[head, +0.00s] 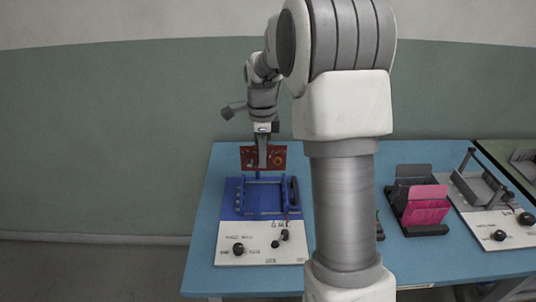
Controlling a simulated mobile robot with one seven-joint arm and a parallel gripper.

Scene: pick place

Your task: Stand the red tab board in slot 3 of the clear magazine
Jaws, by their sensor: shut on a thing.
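My gripper (263,162) is shut on a dark red board (247,158) and holds it upright, broad face toward the camera. The board appears above the back edge of a blue fixture; whether it touches the fixture is not clear. Small parts show on its face, but a tab cannot be made out. I cannot identify a clear magazine or its slot numbers in this view. My arm hides the middle of the table.
The blue fixture (232,205) sits on a white base with black knobs (238,249). Right of my arm, a black rack (428,231) holds a bright pink panel (427,208) and dark panels. A grey device (480,188) stands further right. The blue table's (207,222) left strip is clear.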

